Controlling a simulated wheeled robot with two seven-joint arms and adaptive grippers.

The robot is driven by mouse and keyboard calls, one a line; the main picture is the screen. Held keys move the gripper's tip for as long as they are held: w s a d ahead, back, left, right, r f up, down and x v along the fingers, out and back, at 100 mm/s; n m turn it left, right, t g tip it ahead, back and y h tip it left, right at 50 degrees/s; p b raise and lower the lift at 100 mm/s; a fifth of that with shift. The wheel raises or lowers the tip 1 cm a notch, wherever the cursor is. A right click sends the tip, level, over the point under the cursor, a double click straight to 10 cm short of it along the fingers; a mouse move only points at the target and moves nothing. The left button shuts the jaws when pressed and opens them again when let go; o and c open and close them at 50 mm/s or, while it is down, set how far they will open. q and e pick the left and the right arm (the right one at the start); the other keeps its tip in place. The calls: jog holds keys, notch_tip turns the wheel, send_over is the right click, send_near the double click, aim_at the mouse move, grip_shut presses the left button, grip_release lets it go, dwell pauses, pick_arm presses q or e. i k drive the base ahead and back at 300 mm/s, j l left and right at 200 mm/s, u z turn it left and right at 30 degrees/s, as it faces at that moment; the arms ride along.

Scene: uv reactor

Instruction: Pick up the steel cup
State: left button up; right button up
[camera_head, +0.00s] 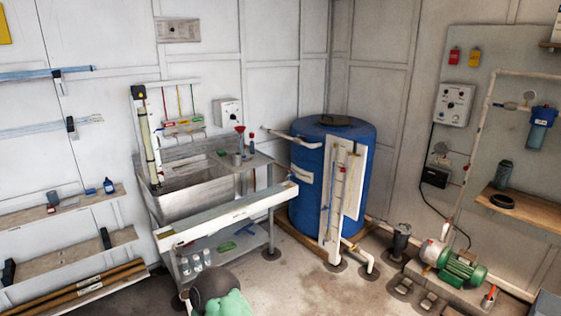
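A small grey cup (237,159), which looks like the steel cup, stands upright on the drainboard to the right of the steel sink basin (190,197). A red funnel-like thing (240,136) and a dark blue bottle (250,148) are close behind it. The cup is small in the picture, so its details are hard to tell. Neither my left nor my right gripper is in view, and nothing is seen touching the cup.
A long white trough (232,215) runs across the sink's front. A large blue tank (310,205) stands right of the sink. Wall shelves (85,207) are at left, a green pump (463,268) at right. A rounded grey-green thing (222,302) is at the bottom edge.

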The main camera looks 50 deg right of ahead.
aim_at(237, 159)
jog(key=z, duration=1.5)
jog(key=i+l+z, duration=0.2)
jog(key=i, duration=0.9)
jog(key=i+l+z, duration=0.15)
jog(key=i, duration=0.95)
